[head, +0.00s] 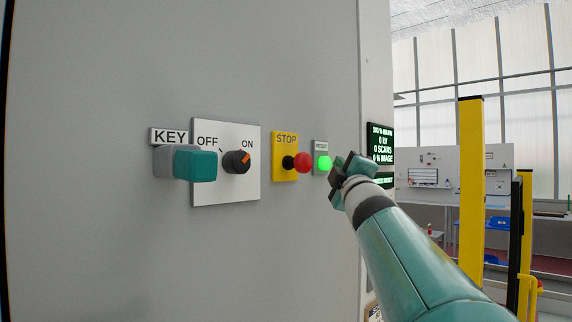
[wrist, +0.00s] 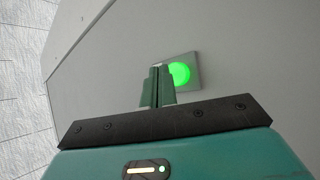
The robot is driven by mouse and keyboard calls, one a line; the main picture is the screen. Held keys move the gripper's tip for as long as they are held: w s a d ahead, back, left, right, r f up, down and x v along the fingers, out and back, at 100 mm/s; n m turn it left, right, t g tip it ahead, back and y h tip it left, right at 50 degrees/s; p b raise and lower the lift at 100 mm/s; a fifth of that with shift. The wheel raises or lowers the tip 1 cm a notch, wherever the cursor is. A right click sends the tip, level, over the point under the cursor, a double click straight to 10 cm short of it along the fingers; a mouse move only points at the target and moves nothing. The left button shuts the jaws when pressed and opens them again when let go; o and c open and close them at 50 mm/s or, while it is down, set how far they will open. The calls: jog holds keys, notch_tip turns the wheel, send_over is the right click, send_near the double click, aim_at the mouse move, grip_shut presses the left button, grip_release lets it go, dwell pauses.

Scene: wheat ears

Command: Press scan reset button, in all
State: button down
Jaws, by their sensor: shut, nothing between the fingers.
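The reset button (head: 323,163) is a lit green dome on a small grey plate on the panel wall, right of the yellow STOP plate. The wrist view shows the green button (wrist: 180,74) just beyond and slightly right of my fingertips. My gripper (head: 341,174) is shut and empty, close to the button's right side in the head view. In the wrist view my fingers (wrist: 158,72) are together and overlap the left part of the button's plate. I cannot tell whether they touch the button.
A red STOP knob (head: 303,162) on a yellow plate (head: 284,142), an OFF/ON rotary switch (head: 237,161) and a teal key block (head: 195,163) stick out to the left. A dark display (head: 380,143) hangs at the right. Yellow posts (head: 471,190) stand farther right.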

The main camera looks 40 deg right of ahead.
jog(key=shift+w, duration=0.1)
jog(key=shift+w, duration=0.35)
jog(key=shift+w+a, duration=0.1)
jog(key=shift+w, duration=0.5)
dwell(0.9)
jog(key=shift+s, duration=1)
jog(key=s, duration=0.5)
jog(key=shift+d, duration=0.35)
dwell(0.6)
